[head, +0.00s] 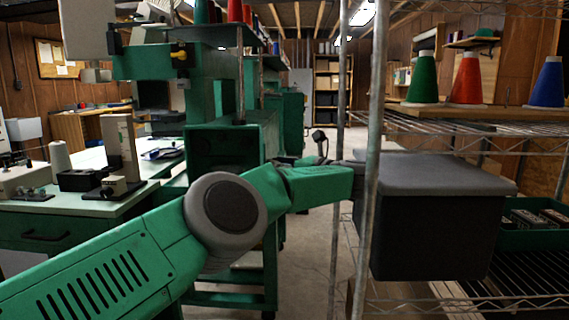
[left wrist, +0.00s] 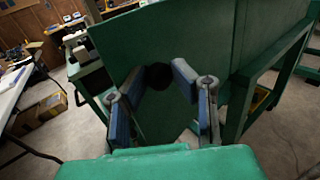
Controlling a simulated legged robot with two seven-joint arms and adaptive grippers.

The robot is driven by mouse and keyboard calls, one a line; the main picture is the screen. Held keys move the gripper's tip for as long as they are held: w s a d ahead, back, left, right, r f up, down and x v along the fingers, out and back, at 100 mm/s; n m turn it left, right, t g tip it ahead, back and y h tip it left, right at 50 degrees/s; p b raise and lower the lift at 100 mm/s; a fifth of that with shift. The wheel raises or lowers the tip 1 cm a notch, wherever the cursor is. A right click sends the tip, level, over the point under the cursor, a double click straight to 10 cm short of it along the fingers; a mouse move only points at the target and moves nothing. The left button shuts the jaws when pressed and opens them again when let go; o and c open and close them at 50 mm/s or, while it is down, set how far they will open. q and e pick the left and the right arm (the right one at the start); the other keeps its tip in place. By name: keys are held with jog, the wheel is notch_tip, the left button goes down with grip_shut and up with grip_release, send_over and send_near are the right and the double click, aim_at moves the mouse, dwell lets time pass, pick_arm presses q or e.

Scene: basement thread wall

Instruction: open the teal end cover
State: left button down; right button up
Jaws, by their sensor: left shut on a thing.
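The teal end cover (left wrist: 225,60) appears as a large flat green panel in the left wrist view, tilted in the picture. A dark round knob (left wrist: 158,76) is on its face. My left gripper (left wrist: 158,88) is shut on this knob, with one blue-grey padded finger on each side. In the head view my green left arm reaches in from the lower left towards the middle. I cannot make out the finger contact or clearly identify the cover there. My right gripper is in neither view.
A metal shelf post (head: 371,150) stands close to my left wrist. A dark box with a grey lid (head: 440,225) is to the right, below shelved thread cones (head: 466,80). A green machine (head: 225,110) stands left of centre. Open floor (head: 308,245) shows in the aisle.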

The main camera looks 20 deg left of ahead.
pick_arm(q)
jog(key=shift+w+a+r, duration=0.35)
jog(key=shift+a+r, duration=0.05)
jog(key=shift+r, duration=0.2)
jog(key=c, duration=1.3)
grip_release()
jog(key=shift+w+a+f, duration=0.15)
jog(key=shift+f, duration=0.05)
jog(key=shift+w+a+f, duration=0.1)
jog(key=shift+a+f, duration=0.1)
jog(key=shift+a, duration=0.2)
jog(key=shift+s+d+f, duration=0.2)
jog(key=shift+d+f, duration=0.05)
jog(key=shift+d, duration=0.4)
